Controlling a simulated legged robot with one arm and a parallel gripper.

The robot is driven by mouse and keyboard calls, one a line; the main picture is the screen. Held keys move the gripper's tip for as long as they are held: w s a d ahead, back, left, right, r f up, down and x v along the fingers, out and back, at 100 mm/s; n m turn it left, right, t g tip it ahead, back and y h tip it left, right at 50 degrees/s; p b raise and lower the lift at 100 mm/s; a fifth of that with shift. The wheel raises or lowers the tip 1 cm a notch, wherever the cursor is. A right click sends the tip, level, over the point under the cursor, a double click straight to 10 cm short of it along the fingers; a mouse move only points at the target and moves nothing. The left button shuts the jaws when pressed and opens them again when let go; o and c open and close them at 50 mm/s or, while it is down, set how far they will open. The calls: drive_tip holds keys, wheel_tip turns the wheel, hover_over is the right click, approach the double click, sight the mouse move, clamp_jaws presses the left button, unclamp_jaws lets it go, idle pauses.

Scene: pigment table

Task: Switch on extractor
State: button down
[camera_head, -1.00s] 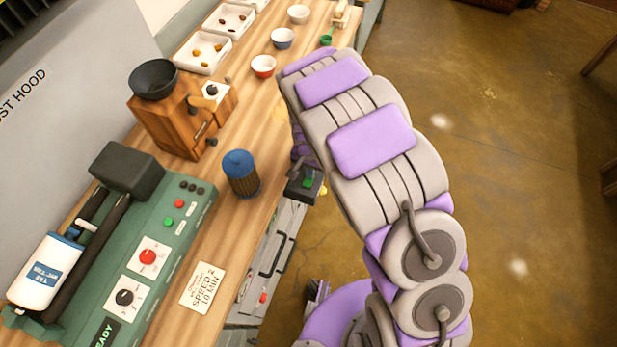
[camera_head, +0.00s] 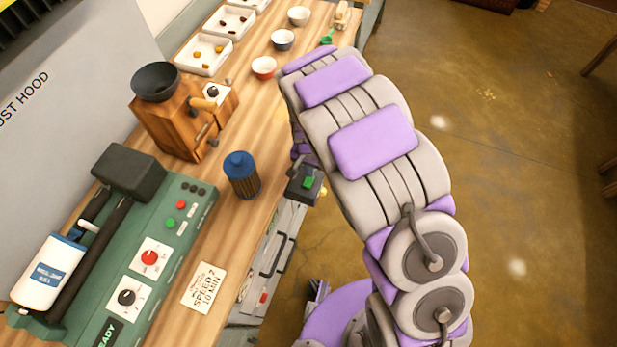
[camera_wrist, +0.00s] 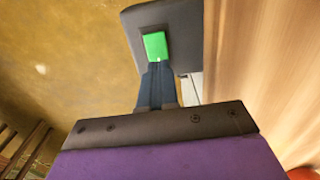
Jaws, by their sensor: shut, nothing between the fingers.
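A dark switch box with a green button (camera_head: 308,183) sits at the table's front edge, beside my arm in the head view. In the wrist view the dark box (camera_wrist: 183,22) fills the upper middle, with its green button (camera_wrist: 156,46) facing me. My gripper (camera_wrist: 157,75) is shut and empty. Its fingertips point at the box and reach just below the green button in the picture. I cannot tell whether they touch it. The head view hides most of my gripper behind my arm. The exhaust hood panel (camera_head: 60,150) stands at the left.
On the wooden table (camera_head: 215,235) stand a green roller machine (camera_head: 165,215) with a white jar (camera_head: 45,272), a wooden mill (camera_head: 165,120), a blue-lidded container (camera_head: 241,175), bowls and trays. A card (camera_head: 203,287) lies near the front edge. Open floor (camera_head: 540,150) lies right.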

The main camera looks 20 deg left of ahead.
drive_tip(key=shift+r+p, duration=0.9)
drive_tip(key=shift+r, duration=1.6)
drive_tip(key=shift+d, duration=0.1)
drive_tip(key=s+d+r, duration=0.3)
drive_tip(key=d+r, duration=0.5)
drive_tip(key=s+d+r, duration=0.3)
drive_tip(key=d+r, duration=0.5)
drive_tip(key=s+d+r, duration=0.2)
drive_tip(key=s+d, duration=0.1)
drive_tip(key=s, duration=0.4)
drive_tip(key=s+d+r+g, duration=0.1)
drive_tip(key=s+d+r, duration=0.2)
drive_tip(key=s, duration=0.3)
drive_tip(key=s+d+r, duration=0.3)
drive_tip(key=s+d, duration=0.1)
drive_tip(key=s, duration=0.3)
drive_tip(key=shift+s+d+r+n+g, duration=0.25)
drive_tip(key=shift+s+d+n+g, duration=0.05)
drive_tip(key=shift+s+n+g, duration=0.1)
drive_tip(key=shift+w, duration=0.15)
